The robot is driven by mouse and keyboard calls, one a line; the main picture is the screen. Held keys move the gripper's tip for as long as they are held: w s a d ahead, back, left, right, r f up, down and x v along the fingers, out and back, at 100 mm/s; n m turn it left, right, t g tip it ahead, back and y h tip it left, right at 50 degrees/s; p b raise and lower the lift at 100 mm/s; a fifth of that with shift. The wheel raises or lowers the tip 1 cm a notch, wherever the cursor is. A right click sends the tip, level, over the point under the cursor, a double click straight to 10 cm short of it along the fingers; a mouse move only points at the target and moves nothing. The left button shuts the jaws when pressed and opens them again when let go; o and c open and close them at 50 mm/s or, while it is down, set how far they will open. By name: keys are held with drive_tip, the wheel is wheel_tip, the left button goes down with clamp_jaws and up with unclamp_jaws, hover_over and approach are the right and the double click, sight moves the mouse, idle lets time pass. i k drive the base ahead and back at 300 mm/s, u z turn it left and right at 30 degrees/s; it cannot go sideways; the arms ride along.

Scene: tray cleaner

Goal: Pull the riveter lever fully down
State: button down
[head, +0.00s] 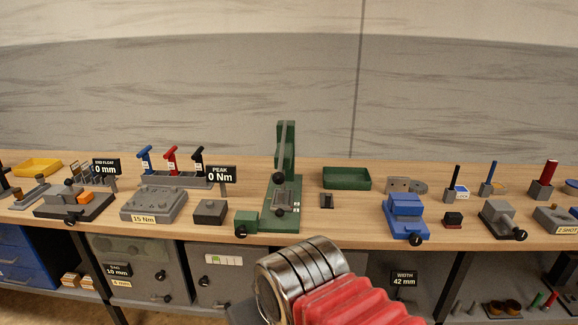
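A green bench press (285,150), which looks like the riveter, stands upright on the bench at the middle of the head view. Its green base plate (268,219) reaches toward the front edge. A narrow grey bar (282,140) runs along its column, with a dark round knob (278,178) at the lower end. I cannot tell for sure whether this bar is the lever. Another dark knob sits lower, near the base. My arm, with metal rings and red bellows, fills the bottom centre, in front of the bench. No gripper fingers show, and nothing touches the press.
A green tray (346,178) and a small dark block (326,201) lie right of the press. A green block (246,223) and a grey block (210,212) sit at its left. A blue fixture (406,215) stands farther right. Drawers and shelves lie under the bench.

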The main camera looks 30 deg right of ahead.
sight(278, 178)
drive_tip(key=u, duration=0.05)
drive_tip(key=i, duration=1)
drive_tip(key=z, duration=0.05)
